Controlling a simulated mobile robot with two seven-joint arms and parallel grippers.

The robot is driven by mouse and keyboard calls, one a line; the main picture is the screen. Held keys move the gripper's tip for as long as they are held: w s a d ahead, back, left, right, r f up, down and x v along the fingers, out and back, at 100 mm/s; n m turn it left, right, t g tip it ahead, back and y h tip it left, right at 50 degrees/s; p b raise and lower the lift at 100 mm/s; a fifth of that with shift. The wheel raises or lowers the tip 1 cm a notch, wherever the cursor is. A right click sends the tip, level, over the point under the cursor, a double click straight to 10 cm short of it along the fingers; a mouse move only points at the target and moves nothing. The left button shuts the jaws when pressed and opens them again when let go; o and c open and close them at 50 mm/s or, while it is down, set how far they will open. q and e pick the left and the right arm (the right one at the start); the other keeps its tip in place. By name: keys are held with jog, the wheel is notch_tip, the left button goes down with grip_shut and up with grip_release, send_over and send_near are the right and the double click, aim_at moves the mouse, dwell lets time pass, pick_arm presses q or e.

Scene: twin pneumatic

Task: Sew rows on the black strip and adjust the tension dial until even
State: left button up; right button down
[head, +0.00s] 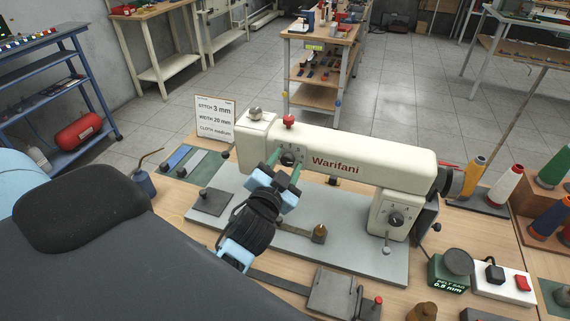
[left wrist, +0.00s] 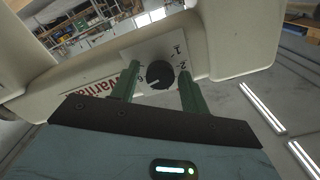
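The cream sewing machine (head: 330,160), marked Warifani, stands on a grey base plate. Its tension dial (left wrist: 160,74) is a round black knob on a pale numbered plate; a white mark on it points toward the lower left. The dial (head: 287,159) is partly hidden in the head view. My left gripper (head: 283,167) reaches up to the machine's head. Its green fingers (left wrist: 159,88) stand open on either side of the dial, with visible gaps. A dark strip (head: 281,284) lies at the front, partly hidden by my arm. My right gripper is not in view.
A sign (head: 214,118) reads stitch 3 mm, width 20 mm, cloth medium. An oil can (head: 144,183) and coloured strips (head: 180,157) lie left. Thread cones (head: 504,186), a green belt-bar block (head: 449,272) and a white switch box (head: 503,282) crowd the right.

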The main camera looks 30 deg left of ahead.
pick_arm(q)
jog(key=shift+o, duration=0.4)
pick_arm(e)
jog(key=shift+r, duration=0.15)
pick_arm(q)
jog(key=shift+s, duration=0.1)
jog(key=b+v, duration=0.1)
jog(key=v, duration=0.6)
jog(key=shift+s, duration=0.35)
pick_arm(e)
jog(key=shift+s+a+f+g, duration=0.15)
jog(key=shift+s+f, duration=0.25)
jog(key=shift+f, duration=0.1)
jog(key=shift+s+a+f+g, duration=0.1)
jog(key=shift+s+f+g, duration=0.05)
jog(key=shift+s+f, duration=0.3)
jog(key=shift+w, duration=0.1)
